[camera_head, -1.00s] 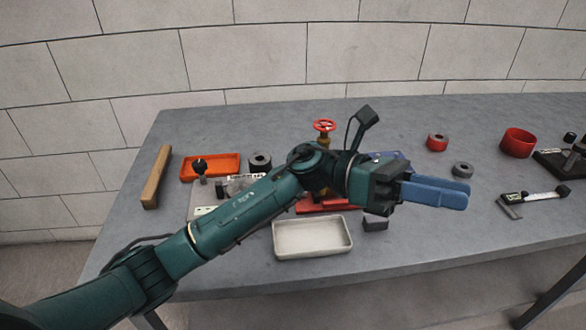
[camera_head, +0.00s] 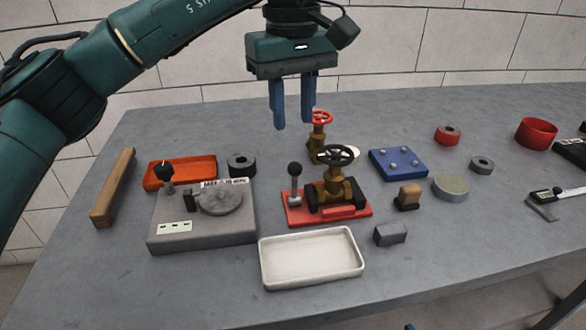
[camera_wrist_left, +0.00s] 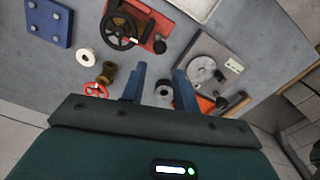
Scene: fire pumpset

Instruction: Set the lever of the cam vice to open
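The cam vice (camera_head: 345,213) is a red base with black jaws in the middle of the table. A brass valve (camera_head: 338,186) with a black handwheel sits between its jaws. The vice's lever (camera_head: 294,183), topped by a black ball knob, stands roughly upright at its left side. In the left wrist view the red vice (camera_wrist_left: 155,22) is at the top, with the black knob (camera_wrist_left: 160,46) near its lower corner. My left gripper (camera_head: 293,126) points down, open and empty, above and behind the vice, apart from the lever. My right gripper is not in view.
A grey fixture (camera_head: 205,238) with a round disc and black-knobbed lever stands left of the vice. A white tray (camera_head: 312,284) lies in front. A brass valve with a red handwheel (camera_head: 320,118) stands behind. A blue plate (camera_head: 398,174) and small blocks are at the right.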

